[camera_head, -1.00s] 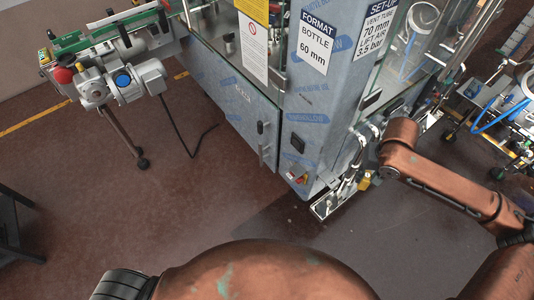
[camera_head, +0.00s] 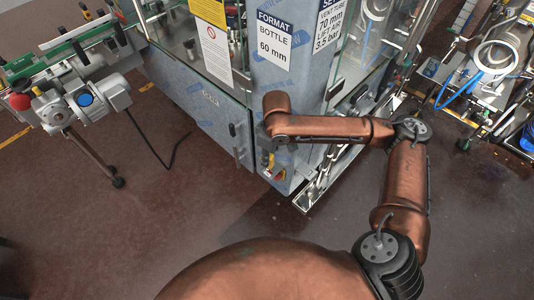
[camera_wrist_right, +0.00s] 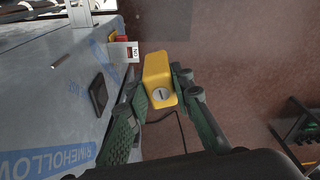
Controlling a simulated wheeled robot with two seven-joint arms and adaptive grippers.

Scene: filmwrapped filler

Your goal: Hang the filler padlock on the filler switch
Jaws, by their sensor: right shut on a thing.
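The yellow padlock (camera_wrist_right: 156,72) is held between the green fingertips of my right gripper (camera_wrist_right: 160,90) in the right wrist view. Its round keyhole face points at the camera, and its shackle is not clearly visible. The filler switch, red and yellow (camera_wrist_right: 118,36), is on the cabinet edge just left of and beyond the padlock, beside a small white plate. A gap shows between padlock and switch. In the head view the switch (camera_head: 280,175) is low on the cabinet corner. My right wrist mostly hides the gripper there, with a bit of yellow padlock (camera_head: 269,161) below it. My left gripper is not visible.
The film-wrapped filler cabinet (camera_head: 205,100) fills the centre of the head view. A conveyor with a grey motor (camera_head: 85,100) stands at left. Another machine with blue hoses (camera_head: 485,75) is at right. The floor before the cabinet is clear.

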